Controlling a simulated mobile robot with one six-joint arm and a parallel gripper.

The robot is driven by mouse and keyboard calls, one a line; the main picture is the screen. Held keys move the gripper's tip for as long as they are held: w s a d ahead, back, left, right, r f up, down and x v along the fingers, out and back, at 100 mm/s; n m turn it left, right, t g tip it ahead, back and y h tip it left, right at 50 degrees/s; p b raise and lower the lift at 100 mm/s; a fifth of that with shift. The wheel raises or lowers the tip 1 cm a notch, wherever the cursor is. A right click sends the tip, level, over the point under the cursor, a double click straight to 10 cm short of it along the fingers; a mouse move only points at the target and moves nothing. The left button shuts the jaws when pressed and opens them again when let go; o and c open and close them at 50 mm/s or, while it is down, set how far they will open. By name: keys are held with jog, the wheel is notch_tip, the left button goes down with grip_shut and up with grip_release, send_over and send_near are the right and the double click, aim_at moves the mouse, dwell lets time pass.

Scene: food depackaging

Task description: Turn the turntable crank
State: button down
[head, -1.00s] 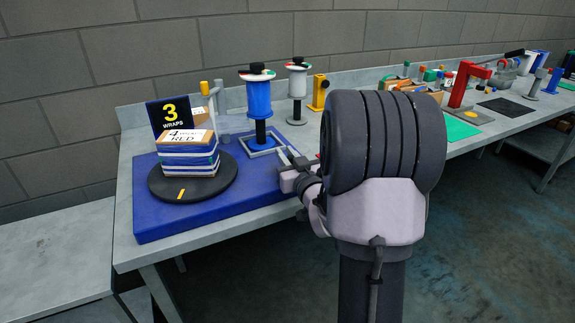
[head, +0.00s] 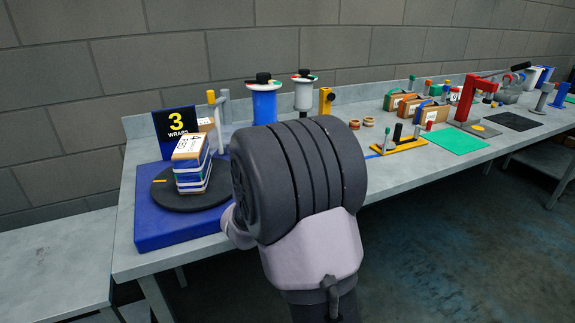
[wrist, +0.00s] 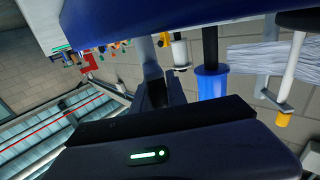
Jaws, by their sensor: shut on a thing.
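The round black turntable (head: 163,195) sits on a blue base (head: 166,232) at the left in the head view, with a yellow mark at its left edge. A stack of boxes (head: 192,172) with blue and white bands stands on it. My gripper (wrist: 158,88) shows in the wrist view, its fingers shut beside the blue base. In the head view my own arm hides it, to the right of the turntable. The turntable crank is hidden or too dark to make out clearly; it appears to be between the fingers, as the turntable has turned.
A "3 wraps" sign (head: 176,124) stands behind the boxes. A blue spool (head: 264,103) and a white spool (head: 304,92) stand behind my arm. A yellow stand (head: 400,146) and a green mat (head: 455,139) lie to the right.

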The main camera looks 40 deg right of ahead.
jog(key=shift+r, duration=0.15)
dwell(0.3)
jog(key=c, duration=1.3)
grip_release()
jog(key=shift+d, duration=0.15)
jog(key=v, duration=0.5)
jog(key=p+v, duration=0.1)
jog(key=v, duration=0.5)
jog(key=p+v, duration=0.1)
jog(key=v, duration=0.5)
jog(key=shift+w+a, duration=0.15)
jog(key=shift+a, duration=0.2)
jog(key=shift+p, duration=0.3)
